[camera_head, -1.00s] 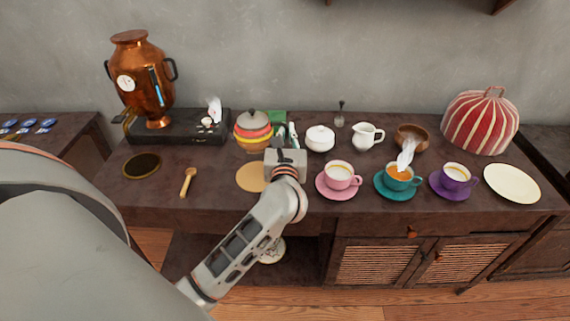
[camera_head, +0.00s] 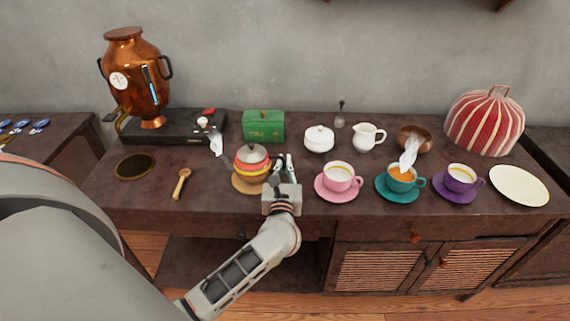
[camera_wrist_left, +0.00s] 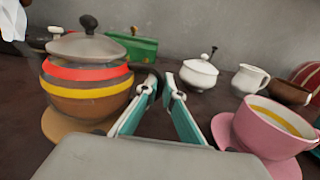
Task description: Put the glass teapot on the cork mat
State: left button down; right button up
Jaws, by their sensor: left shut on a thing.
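The teapot (camera_head: 252,167) has red, yellow and brown bands and a grey lid; it also shows in the left wrist view (camera_wrist_left: 86,85). It is upright over the round cork mat (camera_head: 239,187), whose rim shows below it in the wrist view (camera_wrist_left: 58,127). I cannot tell whether its base touches the mat. My left gripper (camera_head: 284,165) is at the teapot's right side, shut on its dark handle. In the wrist view the fingertips (camera_wrist_left: 163,85) partly hide the handle. My right gripper is not in view.
A pink cup (camera_head: 338,177) on its saucer stands close right of my left gripper. A green tin (camera_head: 263,127) and a white sugar bowl (camera_head: 319,139) stand behind. A wooden spoon (camera_head: 181,184) lies left of the mat, with bare tabletop between them.

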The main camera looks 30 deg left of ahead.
pick_arm(q)
jog(key=c, duration=2.2)
grip_release()
